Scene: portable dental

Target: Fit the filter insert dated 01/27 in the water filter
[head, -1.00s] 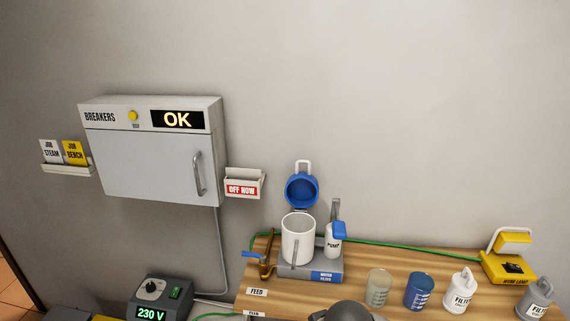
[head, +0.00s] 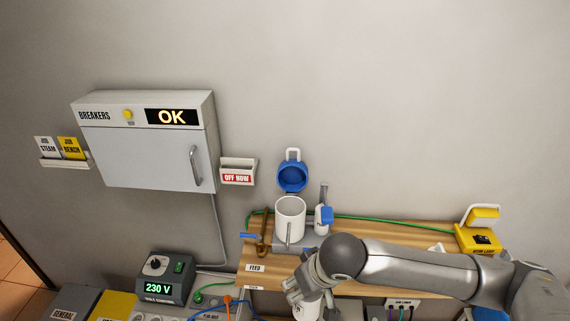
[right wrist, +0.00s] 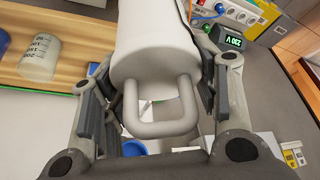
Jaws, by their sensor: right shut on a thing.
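My right gripper (head: 304,297) is shut on a white filter insert (right wrist: 160,48), a cylinder with a loop handle facing the right wrist camera. Its date is out of view there. In the head view the insert (head: 308,312) shows only partly below the gripper, at the bottom edge. The water filter's white housing (head: 290,219) stands upright on the bench, above the gripper in the picture and apart from it. Its blue lid (head: 292,178) is swung open behind it. My left gripper is out of view.
The pump bottle (head: 323,219) stands close to the housing's right, and a brass valve with a blue handle (head: 249,236) to its left. My right arm covers much of the wooden bench. A 230 V unit (head: 165,275) and cables lie at lower left.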

